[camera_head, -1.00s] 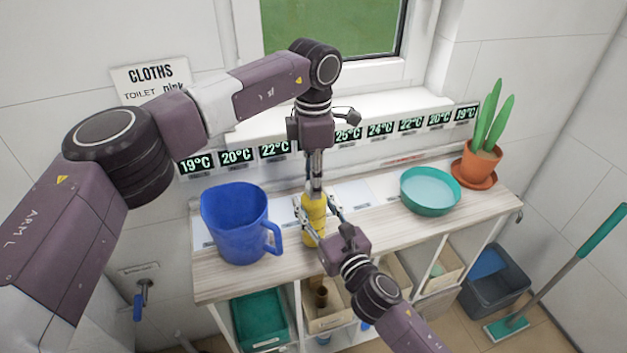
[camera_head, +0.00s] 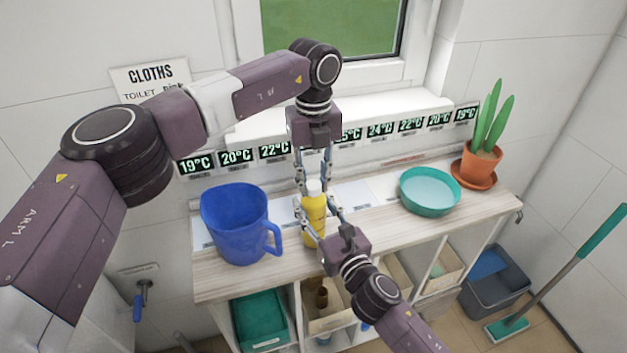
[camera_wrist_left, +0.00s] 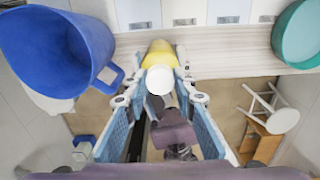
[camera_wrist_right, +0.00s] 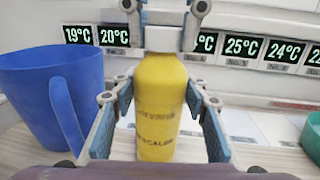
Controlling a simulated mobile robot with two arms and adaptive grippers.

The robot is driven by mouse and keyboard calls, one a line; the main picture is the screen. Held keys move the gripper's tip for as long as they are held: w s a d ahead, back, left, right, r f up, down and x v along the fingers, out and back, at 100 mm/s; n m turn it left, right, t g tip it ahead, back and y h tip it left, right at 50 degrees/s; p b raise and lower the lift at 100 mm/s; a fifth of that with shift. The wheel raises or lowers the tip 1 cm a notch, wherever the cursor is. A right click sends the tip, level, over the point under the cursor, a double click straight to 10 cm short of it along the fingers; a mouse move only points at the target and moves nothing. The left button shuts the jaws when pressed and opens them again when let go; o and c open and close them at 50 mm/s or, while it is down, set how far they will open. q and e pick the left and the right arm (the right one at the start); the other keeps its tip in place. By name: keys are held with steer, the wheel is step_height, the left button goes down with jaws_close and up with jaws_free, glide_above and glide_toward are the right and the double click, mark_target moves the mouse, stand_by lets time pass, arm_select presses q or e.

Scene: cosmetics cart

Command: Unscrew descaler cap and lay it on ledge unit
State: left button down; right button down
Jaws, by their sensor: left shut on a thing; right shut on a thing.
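The yellow descaler bottle (camera_head: 314,222) stands upright on the light wooden top of the ledge unit (camera_head: 380,217). Its white cap (camera_wrist_left: 160,80) is on top of the bottle's neck. My left gripper (camera_head: 314,184) comes down from above, with its fingers shut on the cap. My right gripper (camera_head: 318,210) is shut on the bottle's body from the front, one finger on each side, as its wrist view shows with the bottle (camera_wrist_right: 158,105) upright. The fingers of my left gripper hide part of the cap in the right wrist view, so I cannot tell whether it is loose.
A blue jug (camera_head: 236,225) stands close to the left of the bottle, its handle towards it. A teal bowl (camera_head: 430,205) and a potted plant (camera_head: 482,160) stand to the right. The ledge top between bottle and bowl is clear. A window sill (camera_head: 380,112) is behind.

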mark_target(313, 184)
arm_select(q)
steer(key=shift+w+r, duration=0.15)
steer(key=shift+r, duration=0.1)
arm_select(e)
steer(key=shift+a, duration=0.15)
stand_by(0.4)
arm_select(q)
steer(key=shift+r, duration=0.6)
arm_select(e)
steer(key=shift+s, duration=0.1)
arm_select(q)
steer(key=shift+r, duration=0.3)
steer(key=shift+r, duration=0.1)
steer(key=shift+r, duration=1.9)
arm_select(e)
steer(key=c, duration=1.1)
jaws_free()
